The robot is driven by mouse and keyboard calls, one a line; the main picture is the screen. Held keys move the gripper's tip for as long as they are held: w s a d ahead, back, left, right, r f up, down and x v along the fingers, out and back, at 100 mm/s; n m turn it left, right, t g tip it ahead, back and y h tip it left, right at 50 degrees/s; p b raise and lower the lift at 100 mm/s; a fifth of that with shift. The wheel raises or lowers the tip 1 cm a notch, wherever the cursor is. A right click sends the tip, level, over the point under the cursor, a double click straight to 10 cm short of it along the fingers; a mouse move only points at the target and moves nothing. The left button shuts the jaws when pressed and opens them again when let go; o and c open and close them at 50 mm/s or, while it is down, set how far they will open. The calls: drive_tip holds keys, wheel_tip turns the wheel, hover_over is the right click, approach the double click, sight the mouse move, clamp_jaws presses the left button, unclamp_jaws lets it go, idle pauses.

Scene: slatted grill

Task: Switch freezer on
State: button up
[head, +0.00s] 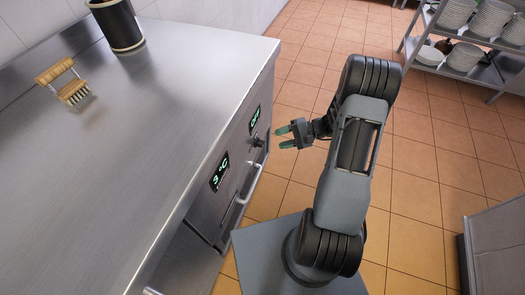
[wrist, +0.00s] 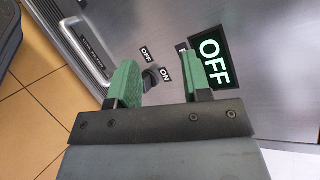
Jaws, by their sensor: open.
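The freezer (head: 208,196) is a steel counter unit with a front panel facing my arm. A black display reads OFF in green (head: 254,119); it also shows in the wrist view (wrist: 213,58). A dark rotary knob (wrist: 151,78) sits between small OFF and ON labels; in the head view the knob (head: 258,142) is below the OFF display. My gripper (head: 287,137) has green fingers and is open and empty, in front of the panel. In the wrist view my gripper (wrist: 160,85) has the knob showing between its fingers; contact with the knob is not visible.
A second display (head: 219,173) reads 3 °C. Bar handles (head: 250,184) stick out from the freezer front. A wooden brush (head: 66,83) and a black container (head: 119,24) stand on the countertop. A plate rack (head: 464,50) is at the far right. Tiled floor is open around my arm.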

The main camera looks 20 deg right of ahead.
sight(263, 143)
drive_tip(key=w+d+f+m+t+b, duration=0.1)
drive_tip(key=d+f+m+t+b, duration=0.2)
drive_tip(key=f, duration=0.4)
drive_tip(key=w+d+f+m+t, duration=0.1)
drive_tip(key=d+f+m+t, duration=0.15)
drive_tip(key=f+t, duration=0.35)
drive_tip(key=shift+g, duration=0.5)
drive_tip(key=x, duration=0.4)
drive_tip(key=f+x, duration=0.1)
drive_tip(key=x, duration=0.3)
drive_tip(key=b+x, duration=0.1)
drive_tip(key=x, duration=0.3)
drive_tip(key=shift+w+a+f, duration=0.15)
drive_tip(key=shift+a+f, duration=0.05)
drive_tip(key=shift+a, duration=0.1)
drive_tip(key=shift+c, duration=0.3)
clamp_jaws()
